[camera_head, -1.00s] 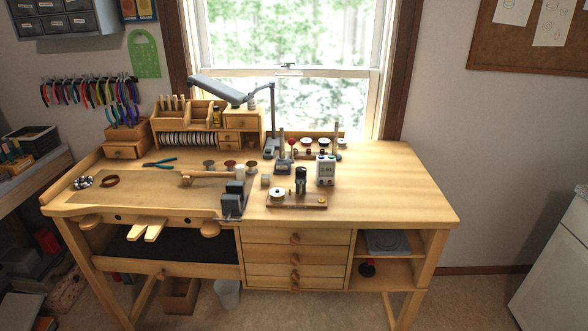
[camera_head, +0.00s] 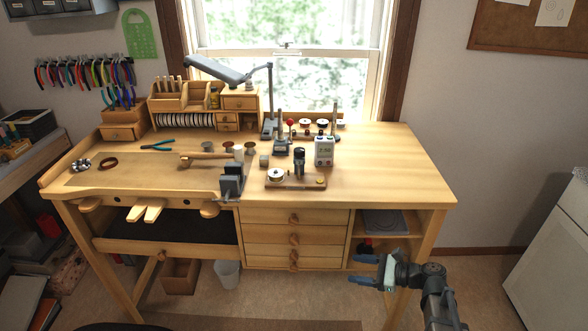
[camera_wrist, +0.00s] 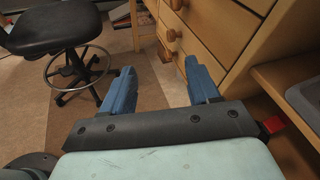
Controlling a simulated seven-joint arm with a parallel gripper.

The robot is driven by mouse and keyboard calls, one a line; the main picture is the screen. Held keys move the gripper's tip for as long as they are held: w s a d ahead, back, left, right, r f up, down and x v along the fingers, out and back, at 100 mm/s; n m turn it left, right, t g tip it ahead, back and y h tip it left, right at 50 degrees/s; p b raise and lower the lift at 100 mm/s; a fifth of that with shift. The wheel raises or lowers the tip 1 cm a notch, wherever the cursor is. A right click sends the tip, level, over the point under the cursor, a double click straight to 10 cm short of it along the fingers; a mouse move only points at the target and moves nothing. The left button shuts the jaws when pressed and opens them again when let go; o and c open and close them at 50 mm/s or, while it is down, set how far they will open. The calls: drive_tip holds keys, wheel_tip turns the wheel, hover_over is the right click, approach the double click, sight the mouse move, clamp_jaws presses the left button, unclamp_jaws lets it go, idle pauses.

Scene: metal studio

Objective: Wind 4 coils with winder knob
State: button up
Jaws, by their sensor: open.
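A small winder on a wooden base (camera_head: 297,183) sits near the front edge of the workbench, right of the grey vise. It has a white spool (camera_head: 276,175) at its left, a dark upright cylinder (camera_head: 299,160) behind, and a small brass-coloured knob (camera_head: 320,182) at its right end. My gripper (camera_head: 363,268) is below the bench top, in front of the right-hand shelf. In the wrist view its two blue fingers (camera_wrist: 160,95) are apart with nothing between them.
A grey vise (camera_head: 231,183) stands left of the winder. A wooden mallet (camera_head: 205,158), blue pliers (camera_head: 158,146) and several spools lie farther left and back. A lamp (camera_head: 218,70) overhangs the bench. The bench's right side is clear. A black stool (camera_wrist: 52,28) shows in the wrist view.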

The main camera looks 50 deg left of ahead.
drive_tip(key=s+a+r+g+y, duration=0.1)
drive_tip(key=a+r+g, duration=0.1)
drive_tip(key=a+r, duration=0.5)
drive_tip(key=a+r+g+y, duration=0.1)
drive_tip(key=a+r+g, duration=0.15)
drive_tip(key=r, duration=0.85)
drive_tip(key=s+a+r+g+y, duration=0.15)
drive_tip(key=a+r, duration=0.35)
drive_tip(key=r, duration=0.5)
drive_tip(key=m+t+h, duration=0.1)
drive_tip(key=t+h, duration=0.1)
approach(299, 153)
drive_tip(key=w+a+x, duration=0.1)
drive_tip(key=x, duration=1.1)
drive_tip(key=shift+w, duration=0.1)
drive_tip(key=c, duration=1)
